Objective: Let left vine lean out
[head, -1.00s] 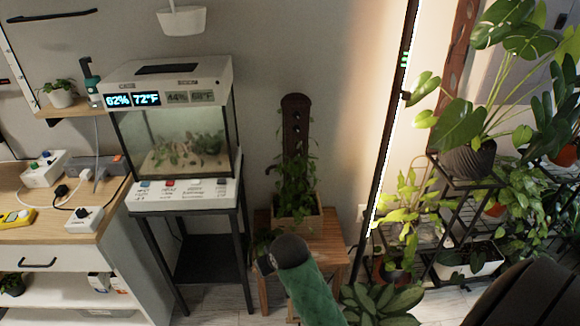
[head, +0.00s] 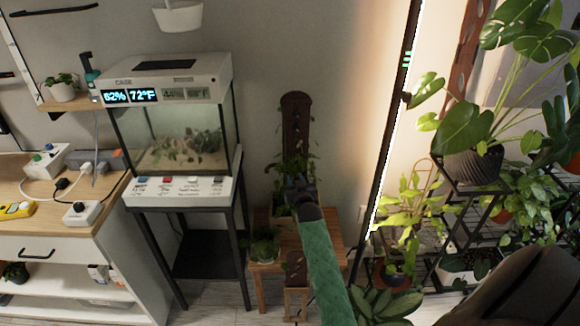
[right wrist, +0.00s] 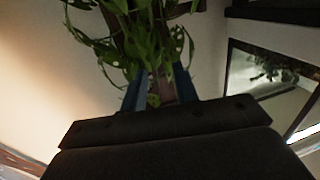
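A leafy vine (head: 283,170) grows at a brown perforated board (head: 296,115) standing on a wooden stool (head: 262,222) in the head view. Its stems hang on both sides of the board; I cannot tell separate vines apart. My right gripper (head: 297,184) reaches up in front of the vine's lower part, and my green-sleeved arm hides much of the planter. In the right wrist view, the blue fingers of my right gripper (right wrist: 158,88) stand apart, with leaves of the vine (right wrist: 125,35) just beyond and partly over them. No firm hold shows. My left gripper is out of view.
A small potted plant (head: 265,246) sits on the stool's left front. A glass terrarium (head: 183,145) on a black stand is to the left. A lit pole (head: 391,130) and a crowded plant rack (head: 470,215) stand to the right.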

